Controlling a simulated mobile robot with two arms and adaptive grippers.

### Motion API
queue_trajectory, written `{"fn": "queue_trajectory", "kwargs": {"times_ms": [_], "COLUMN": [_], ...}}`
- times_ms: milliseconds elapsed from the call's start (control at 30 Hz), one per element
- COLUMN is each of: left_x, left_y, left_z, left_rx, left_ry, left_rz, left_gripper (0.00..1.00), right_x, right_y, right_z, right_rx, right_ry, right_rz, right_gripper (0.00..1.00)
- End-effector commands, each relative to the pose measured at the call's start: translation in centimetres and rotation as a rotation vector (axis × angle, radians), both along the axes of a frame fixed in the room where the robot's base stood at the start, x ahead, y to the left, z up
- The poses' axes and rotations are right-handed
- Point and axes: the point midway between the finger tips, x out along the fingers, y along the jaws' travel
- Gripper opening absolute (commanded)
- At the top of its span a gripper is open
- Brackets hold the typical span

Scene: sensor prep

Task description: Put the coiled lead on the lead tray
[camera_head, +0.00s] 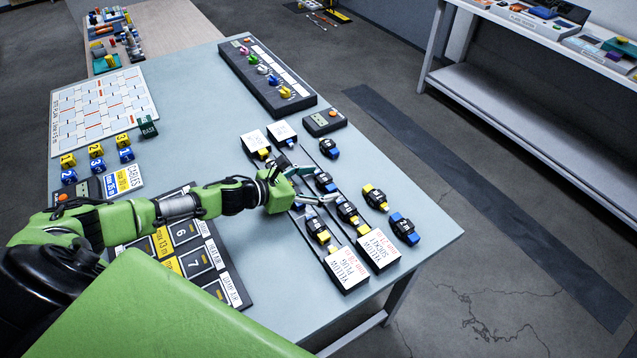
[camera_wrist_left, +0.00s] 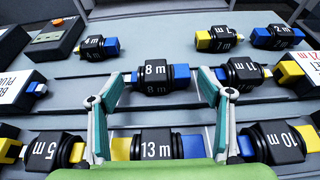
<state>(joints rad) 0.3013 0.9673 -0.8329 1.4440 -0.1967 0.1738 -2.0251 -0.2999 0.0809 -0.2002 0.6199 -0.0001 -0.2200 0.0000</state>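Several coiled leads, black coils with blue or yellow ends, lie in rows on the table. My left gripper (camera_head: 321,184) is open above them. In the left wrist view its fingers (camera_wrist_left: 160,82) stand on either side of the 8 m lead (camera_wrist_left: 154,76), whose ends are blue; I cannot tell if they touch it. That lead also shows in the head view (camera_head: 325,182). The 13 m lead (camera_wrist_left: 158,145) lies nearer the palm. A dark tray (camera_head: 236,287) with numbered cells 6 and 7 lies left of the leads, partly behind my arm. My right gripper is out of view.
Close neighbours are the 4 m lead (camera_wrist_left: 97,47) and the 11 m lead (camera_wrist_left: 241,72). White cards reading yellow plug (camera_head: 346,268) and yellow socket (camera_head: 378,248) stand at the row ends. A dark rack (camera_head: 262,80) and a white chart (camera_head: 100,110) lie farther back, with bare tabletop between.

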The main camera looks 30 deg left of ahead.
Motion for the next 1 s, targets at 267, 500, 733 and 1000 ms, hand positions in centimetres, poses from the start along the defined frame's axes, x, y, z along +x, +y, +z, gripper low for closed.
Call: {"fn": "queue_trajectory", "kwargs": {"times_ms": [267,500,733,1000], "left_x": [0.0,-2.8,-5.5,-7.9], "left_y": [0.0,1.6,3.2,4.6], "left_z": [0.5,1.2,2.5,3.8], "left_rx": [0.000,0.004,0.000,0.000], "left_ry": [0.000,0.004,0.004,0.004], "left_rz": [0.000,-0.002,0.001,0.000], "left_gripper": [0.72,0.72,0.72,0.72], "right_x": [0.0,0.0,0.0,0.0], "right_y": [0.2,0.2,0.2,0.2], "right_z": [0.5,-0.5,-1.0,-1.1], "right_rx": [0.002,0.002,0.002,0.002], "right_ry": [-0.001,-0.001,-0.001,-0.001], "right_rz": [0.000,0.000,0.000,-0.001], "right_gripper": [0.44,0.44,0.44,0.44]}}
